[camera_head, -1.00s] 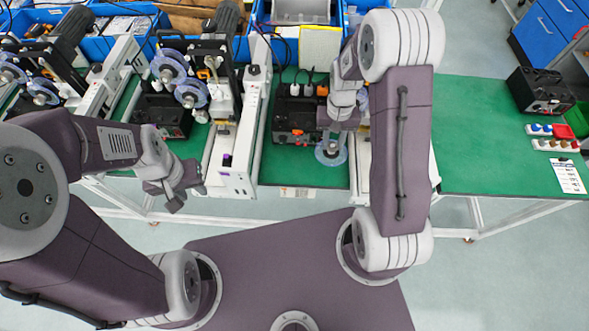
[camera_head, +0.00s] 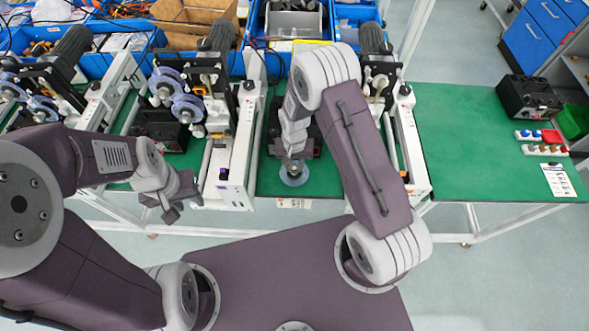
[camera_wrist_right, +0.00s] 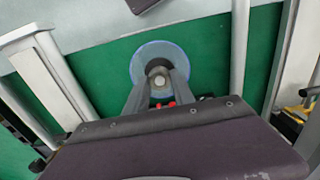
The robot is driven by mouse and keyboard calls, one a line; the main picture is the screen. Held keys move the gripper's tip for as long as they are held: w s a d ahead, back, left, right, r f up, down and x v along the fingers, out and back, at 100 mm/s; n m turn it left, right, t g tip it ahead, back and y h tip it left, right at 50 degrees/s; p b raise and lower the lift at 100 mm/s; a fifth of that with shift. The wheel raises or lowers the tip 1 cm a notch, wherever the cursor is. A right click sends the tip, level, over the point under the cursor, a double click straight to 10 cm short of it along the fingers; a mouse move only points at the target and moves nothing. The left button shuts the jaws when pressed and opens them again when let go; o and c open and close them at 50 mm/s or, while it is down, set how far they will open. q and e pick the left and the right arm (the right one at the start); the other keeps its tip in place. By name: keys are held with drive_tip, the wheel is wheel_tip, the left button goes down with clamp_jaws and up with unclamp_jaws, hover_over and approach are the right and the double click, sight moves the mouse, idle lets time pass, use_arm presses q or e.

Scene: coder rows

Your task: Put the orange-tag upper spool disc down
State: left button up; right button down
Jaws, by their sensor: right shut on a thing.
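A clear bluish spool disc (camera_head: 294,176) with a grey hub is in my right gripper (camera_head: 292,154), over the green mat (camera_head: 322,183) near the table's front edge. In the right wrist view the fingers (camera_wrist_right: 158,78) are shut on the hub of the disc (camera_wrist_right: 141,66). The disc looks flat to the mat; I cannot tell whether it touches. No orange tag is readable on it. My left gripper (camera_head: 176,203) hangs empty in front of the table's left part; its jaw gap is unclear.
A spool machine (camera_head: 234,150) stands left of the disc and another (camera_head: 408,145) stands to the right. More discs (camera_head: 167,83) are mounted on the left machines. A black box (camera_head: 527,97) and switches sit far right. The mat right of the right machine is mostly clear.

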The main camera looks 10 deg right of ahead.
sight(295, 167)
drive_tip(key=shift+f, duration=0.35)
wheel_tip(295, 167, down, 3)
drive_tip(key=shift+s+r+p, duration=0.1)
drive_tip(key=shift+p, duration=0.5)
drive_tip(key=shift+f, duration=0.3)
drive_tip(key=c, duration=1.1)
unclamp_jaws()
